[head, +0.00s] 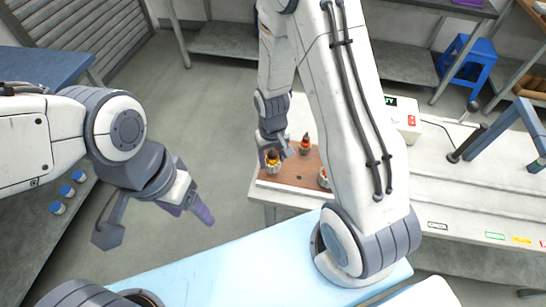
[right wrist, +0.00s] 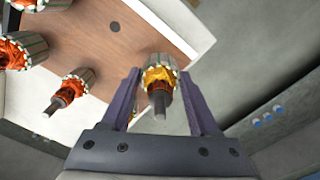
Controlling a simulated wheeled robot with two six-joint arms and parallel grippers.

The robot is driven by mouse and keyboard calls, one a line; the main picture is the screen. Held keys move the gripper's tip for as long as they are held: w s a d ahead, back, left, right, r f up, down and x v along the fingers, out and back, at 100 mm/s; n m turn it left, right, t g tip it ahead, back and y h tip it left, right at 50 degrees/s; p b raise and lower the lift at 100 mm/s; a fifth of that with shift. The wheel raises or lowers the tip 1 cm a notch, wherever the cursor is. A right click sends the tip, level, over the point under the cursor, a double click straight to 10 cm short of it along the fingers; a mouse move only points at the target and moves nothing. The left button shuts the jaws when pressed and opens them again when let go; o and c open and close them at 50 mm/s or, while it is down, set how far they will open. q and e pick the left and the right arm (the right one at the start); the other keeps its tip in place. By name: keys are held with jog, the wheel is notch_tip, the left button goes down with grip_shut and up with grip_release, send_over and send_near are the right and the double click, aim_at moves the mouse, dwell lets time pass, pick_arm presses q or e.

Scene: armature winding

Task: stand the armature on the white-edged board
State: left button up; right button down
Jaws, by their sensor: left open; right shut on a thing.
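My right gripper (head: 273,147) is shut on an armature (head: 272,165) with yellow-orange windings, a grey slotted core and a shaft. In the right wrist view this armature (right wrist: 159,76) sits between the two purple fingers, its shaft pointing back towards the gripper. It is over the left part of the brown white-edged board (head: 292,174), which also shows in the right wrist view (right wrist: 128,42). I cannot tell whether its base touches the board. My left gripper (head: 197,206) is open and empty, left of the bench over the floor.
Other armatures with orange windings stand nearby, one behind (head: 304,146) and one partly hidden by my right arm (head: 323,178). A white box with a display (head: 404,117) is to the right on the white bench (head: 450,190). A blue stool (head: 467,62) stands at the back.

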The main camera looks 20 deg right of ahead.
jog(key=shift+f+b, duration=0.45)
jog(key=shift+f, duration=0.25)
dwell(0.6)
jog(key=shift+c, duration=0.3)
grip_release()
notch_tip(320, 180, up, 10)
jog(key=shift+r, duration=0.25)
